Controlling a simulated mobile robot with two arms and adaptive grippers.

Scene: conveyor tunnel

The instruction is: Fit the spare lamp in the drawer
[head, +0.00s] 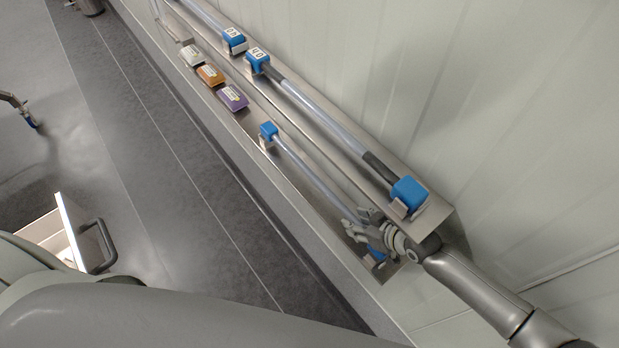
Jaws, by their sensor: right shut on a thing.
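A thin clear tube (309,169) that looks like a lamp lies along the lower metal ledge, its far end at a blue holder (268,131). My right gripper (360,224) is shut on the near part of this tube, beside a second blue holder (377,254) that it partly hides. I cannot tell whether the tube is still seated in the holders. An open drawer (72,222) with a white edge and a dark handle (99,247) shows at the lower left. Its inside is mostly hidden. My left gripper is not in view.
A thicker tube (322,118) with dark ends sits between blue sockets (408,193) on the upper ledge. Another tube (207,16) continues beyond it. White, orange (210,75) and purple (233,97) packs lie on the lower ledge. The grey floor (165,160) is mostly clear.

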